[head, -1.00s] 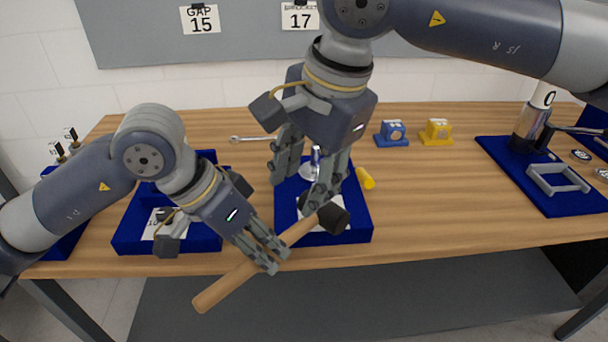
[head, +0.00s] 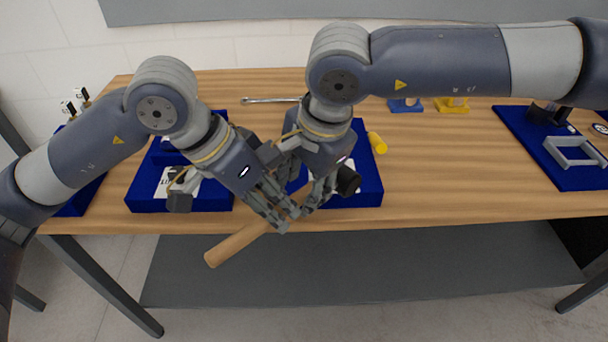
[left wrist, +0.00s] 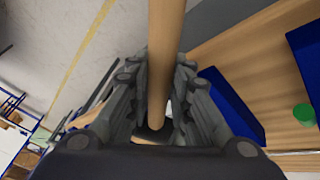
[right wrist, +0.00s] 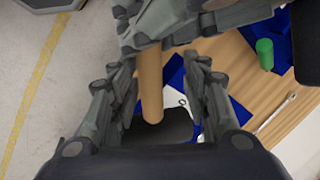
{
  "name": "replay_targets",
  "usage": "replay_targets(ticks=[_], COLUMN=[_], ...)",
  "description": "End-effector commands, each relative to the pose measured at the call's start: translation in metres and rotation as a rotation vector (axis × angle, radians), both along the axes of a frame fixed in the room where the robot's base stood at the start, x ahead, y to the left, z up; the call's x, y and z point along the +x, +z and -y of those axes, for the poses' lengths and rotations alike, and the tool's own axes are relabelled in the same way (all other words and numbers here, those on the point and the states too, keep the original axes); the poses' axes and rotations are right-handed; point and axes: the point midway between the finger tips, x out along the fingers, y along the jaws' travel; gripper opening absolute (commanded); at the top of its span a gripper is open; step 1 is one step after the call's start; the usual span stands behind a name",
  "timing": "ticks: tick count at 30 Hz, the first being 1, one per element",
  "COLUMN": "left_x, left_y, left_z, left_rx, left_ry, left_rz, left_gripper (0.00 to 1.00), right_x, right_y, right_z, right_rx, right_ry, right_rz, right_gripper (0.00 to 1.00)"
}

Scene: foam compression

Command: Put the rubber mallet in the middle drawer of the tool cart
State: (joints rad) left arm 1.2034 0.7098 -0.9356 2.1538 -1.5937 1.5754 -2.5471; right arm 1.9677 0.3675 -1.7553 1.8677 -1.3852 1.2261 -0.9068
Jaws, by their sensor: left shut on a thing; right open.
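The rubber mallet has a wooden handle (head: 235,243) and a black head (head: 347,181). It is held tilted in front of the table's front edge, head toward the right. My left gripper (head: 280,220) is shut on the handle about midway; the left wrist view shows the handle (left wrist: 166,45) between its fingers. My right gripper (head: 316,196) is open, its fingers on either side of the handle near the head. In the right wrist view the handle (right wrist: 150,85) and head (right wrist: 160,128) lie between the open fingers. The tool cart is not in view.
The wooden table (head: 440,180) holds blue trays (head: 205,200), a yellow cylinder (head: 377,143), a wrench (head: 270,100) and a grey frame (head: 575,152) on a blue mat at right. A grey shelf (head: 400,265) lies below. The table's right middle is clear.

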Motion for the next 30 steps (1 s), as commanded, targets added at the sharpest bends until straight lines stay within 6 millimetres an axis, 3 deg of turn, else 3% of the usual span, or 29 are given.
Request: replay_targets(ticks=[6,12,15,16,19,30], left_x=[0.0004,-0.0001,-0.0013,-0.0016,-0.0023,-0.0007], left_y=[0.0011,0.0010,0.0008,0.0009,0.0007,0.0040], left_z=[0.0004,0.0007,0.0017,0.0019,0.0025,-0.0012], left_rx=[-0.002,-0.003,-0.004,-0.004,-0.005,-0.002], left_ry=[0.000,-0.002,-0.006,-0.007,-0.010,-0.002], left_rz=[0.002,0.001,0.000,0.000,-0.001,0.000], left_gripper=[0.00,0.00,0.00,0.22,0.43,0.43], right_x=[0.0001,0.0004,0.0008,0.0013,0.0016,0.0007], right_y=[-0.0001,0.0006,0.0014,0.0026,0.0033,0.0017], right_z=[-0.0001,-0.0004,-0.0013,-0.0018,-0.0026,-0.0009], right_rx=[0.000,0.001,0.005,0.007,0.010,0.004], right_ry=[0.000,0.000,0.001,0.002,0.001,0.000], right_rz=[0.000,0.001,0.004,0.006,0.007,0.003], right_gripper=[0.43,0.00,0.00,0.00,0.00,0.00])
